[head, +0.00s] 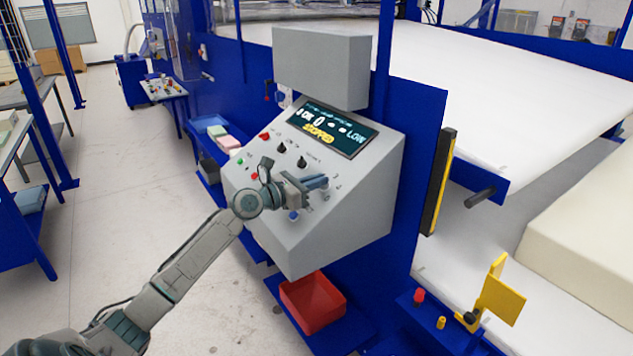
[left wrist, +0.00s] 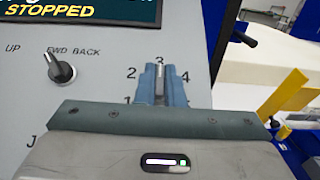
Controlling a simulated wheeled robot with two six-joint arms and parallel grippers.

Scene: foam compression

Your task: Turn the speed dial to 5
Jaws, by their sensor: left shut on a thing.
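The grey slanted control console (head: 300,240) has a screen (head: 333,129) reading STOPPED and LOW. My left gripper (head: 319,183) is at the right part of the panel, its blue fingers shut on the speed dial. In the left wrist view the fingers (left wrist: 160,85) close around the dial (left wrist: 160,84), of which only a narrow grey strip shows between them. The strip points up toward the 3. The marks 1, 2, 3 and 4 show around it; a 5 is hidden or out of view. My right gripper is not in view.
A selector knob marked FWD and BACK (left wrist: 61,70) sits left of the dial. A red button (head: 265,136) and other small knobs are on the panel. A red bin (head: 313,303) is below the console. A yellow plate (head: 499,293) stands at the lower right.

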